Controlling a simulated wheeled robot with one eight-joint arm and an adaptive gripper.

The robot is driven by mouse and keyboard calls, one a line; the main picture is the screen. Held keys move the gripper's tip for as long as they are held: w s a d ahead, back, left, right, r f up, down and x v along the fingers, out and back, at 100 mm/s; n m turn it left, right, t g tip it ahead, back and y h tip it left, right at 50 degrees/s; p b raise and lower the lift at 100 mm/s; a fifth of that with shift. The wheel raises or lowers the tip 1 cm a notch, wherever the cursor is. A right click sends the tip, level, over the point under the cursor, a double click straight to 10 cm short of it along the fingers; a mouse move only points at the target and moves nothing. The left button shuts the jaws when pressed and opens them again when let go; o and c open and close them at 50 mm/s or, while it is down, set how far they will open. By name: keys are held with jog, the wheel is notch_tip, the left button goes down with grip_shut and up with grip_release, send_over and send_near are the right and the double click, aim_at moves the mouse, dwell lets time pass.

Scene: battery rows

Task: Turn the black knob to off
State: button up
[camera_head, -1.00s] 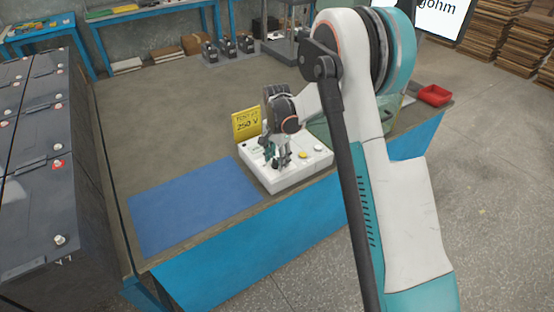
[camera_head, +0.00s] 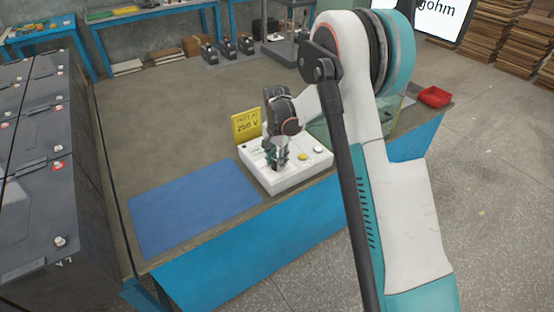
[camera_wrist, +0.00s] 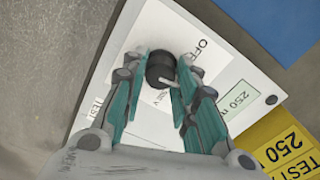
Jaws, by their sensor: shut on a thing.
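The black knob (camera_wrist: 161,68) sits on the white panel of a test box (camera_wrist: 158,28), close to a printed label whose letters begin "OF". A light pointer mark on the knob points toward the lower right in the wrist view. My gripper (camera_wrist: 160,80) is shut on the knob, with one teal finger on each side of it. In the head view my gripper (camera_head: 279,163) is down at the box (camera_head: 290,182), and it hides the knob there. The rest of the label is hidden by a finger.
A yellow sign (camera_head: 246,125) reading 250 V stands behind the box. A blue mat (camera_head: 194,207) lies to its left. Large batteries (camera_head: 40,205) stand at the left. The bench's middle is clear.

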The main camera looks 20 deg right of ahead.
jog(key=n, duration=1)
jog(key=shift+n, duration=0.3)
dwell(0.4)
jog(key=o, duration=1.1)
notch_tip(320, 180, up, 12)
